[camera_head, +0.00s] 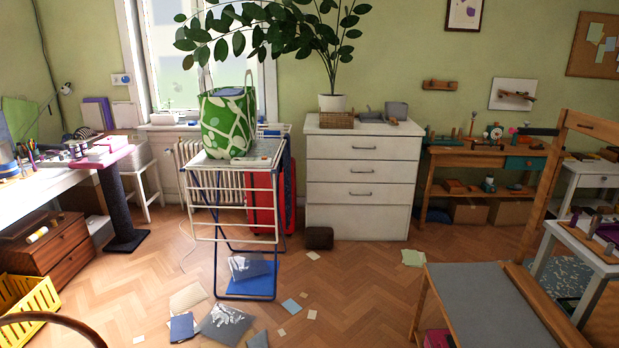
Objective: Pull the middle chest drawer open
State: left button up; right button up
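The white chest of drawers (318,222) stands against the far wall, right of the window. Its front shows three dark handles, one above another. The middle drawer (335,172) has its handle (361,171) at the centre of its front. All drawer fronts look flush and shut. Neither of my grippers is in view.
A drying rack (232,222) with a green-white bag (228,122) stands front-left of the chest, a red suitcase (262,205) behind it. A dark pouf (319,238) sits near the chest's left foot. A grey-topped bench (480,300) is front right. Papers (225,322) litter the floor.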

aim_at(317, 170)
jog(key=i+z, duration=0.15)
jog(key=i, duration=1.2)
jog(key=i+z, duration=0.15)
jog(key=i, duration=1.25)
jog(key=i+l+u, duration=0.15)
jog(key=i+l, duration=0.15)
jog(key=i, duration=0.35)
jog(key=i+l+u, duration=0.15)
jog(key=i+l, duration=0.25)
jog(key=i, duration=0.2)
jog(key=i+l+u, duration=0.15)
jog(key=i+l, duration=0.3)
jog(key=i, duration=0.15)
jog(key=i+j+u, duration=0.1)
jog(key=i, duration=0.45)
